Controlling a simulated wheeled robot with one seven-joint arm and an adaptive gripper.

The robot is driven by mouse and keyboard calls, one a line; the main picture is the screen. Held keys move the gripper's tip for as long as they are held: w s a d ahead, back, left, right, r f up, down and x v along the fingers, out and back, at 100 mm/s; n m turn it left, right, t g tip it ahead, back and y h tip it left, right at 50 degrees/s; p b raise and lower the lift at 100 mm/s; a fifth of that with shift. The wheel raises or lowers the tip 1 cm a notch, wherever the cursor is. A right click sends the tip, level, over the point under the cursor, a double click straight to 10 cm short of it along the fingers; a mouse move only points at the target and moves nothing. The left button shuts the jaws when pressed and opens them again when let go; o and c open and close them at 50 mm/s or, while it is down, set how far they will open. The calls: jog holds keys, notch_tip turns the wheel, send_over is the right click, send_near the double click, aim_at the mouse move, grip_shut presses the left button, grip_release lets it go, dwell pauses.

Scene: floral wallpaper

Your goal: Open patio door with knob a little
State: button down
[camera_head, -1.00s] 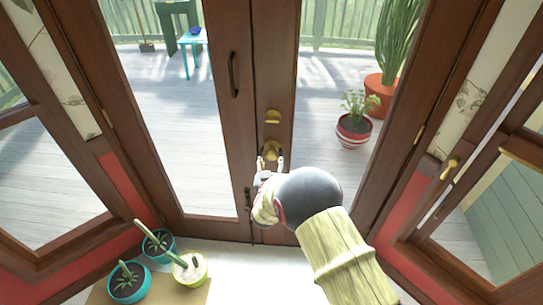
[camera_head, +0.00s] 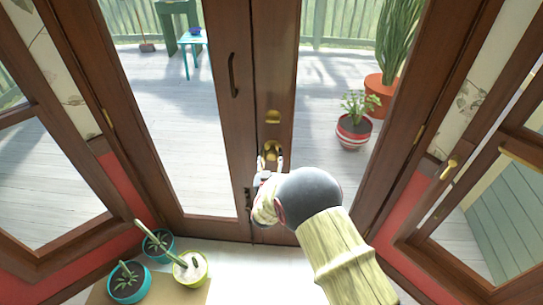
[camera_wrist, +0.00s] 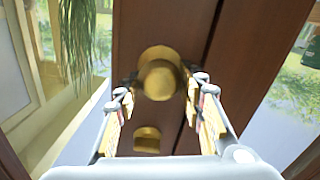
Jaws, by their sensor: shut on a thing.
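The patio door (camera_head: 281,95) is the right-hand brown framed glass leaf in the head view. Its round brass knob (camera_wrist: 160,80) sits between my gripper's two fingers in the wrist view. My gripper (camera_head: 271,164) is shut on the knob, with a finger on each side of it. A brass lock plate (camera_head: 273,117) is above the knob; it shows below the knob in the wrist view (camera_wrist: 147,139), which looks upside down. The door looks nearly in line with the left leaf (camera_head: 234,130); I cannot tell whether there is a gap.
The left leaf has a dark pull handle (camera_head: 234,74). Several potted cacti, one in a yellow-green pot (camera_head: 190,269), stand on a tan surface at lower left. Outside on the deck are a red-and-white striped pot (camera_head: 353,132) and an orange pot (camera_head: 384,93). Side windows flank the doorway.

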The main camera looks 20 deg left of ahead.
jog(key=shift+n, duration=0.3)
jog(key=n, duration=0.4)
jog(key=shift+a+n, duration=0.1)
jog(key=shift+n, duration=0.2)
jog(key=n+p, duration=0.1)
jog(key=n, duration=0.3)
jog(key=shift+f+n, duration=0.1)
jog(key=shift+n, duration=0.3)
jog(key=shift+a, duration=0.1)
jog(key=shift+s, duration=0.1)
